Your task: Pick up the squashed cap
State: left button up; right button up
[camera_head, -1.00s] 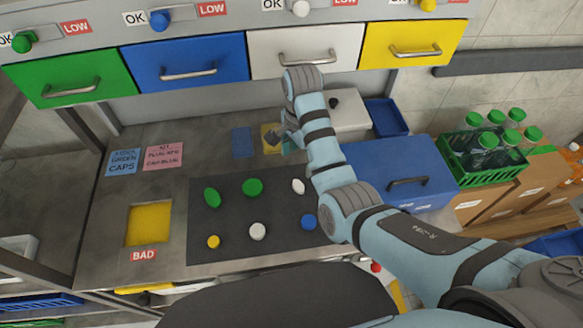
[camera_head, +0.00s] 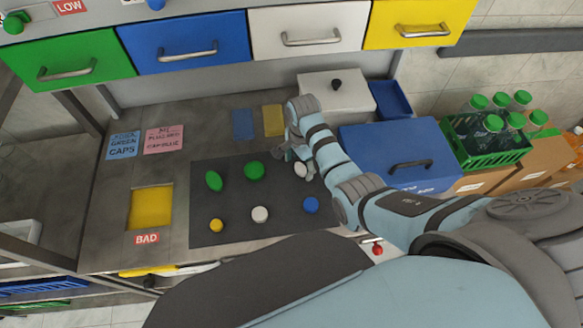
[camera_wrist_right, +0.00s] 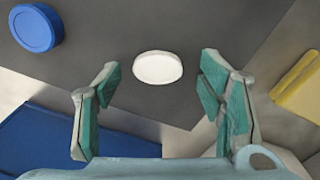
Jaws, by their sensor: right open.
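A white cap (camera_head: 300,170) lies at the right of the dark mat's far row. In the right wrist view this white cap (camera_wrist_right: 158,67) looks oval, wider than tall, as if squashed. My right gripper (camera_head: 293,156) is just behind it in the head view. In the wrist view its two fingers (camera_wrist_right: 160,108) are spread and empty, with the white cap ahead of and between their tips, not touched. A green cap (camera_head: 214,181) at the far row's left also looks oval. My left gripper does not show.
Also on the dark mat (camera_head: 236,197) are a green cap (camera_head: 253,170), a yellow cap (camera_head: 216,226), a white cap (camera_head: 260,214) and a blue cap (camera_head: 311,205). A yellow BAD opening (camera_head: 151,207) is at left. A blue box (camera_head: 400,150) stands at right.

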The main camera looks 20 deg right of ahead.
jog(key=shift+s+f, duration=0.15)
jog(key=shift+f, duration=0.1)
jog(key=shift+s, duration=0.1)
jog(key=shift+c, duration=0.3)
jog(key=c, duration=0.7)
jog(key=shift+c, duration=0.2)
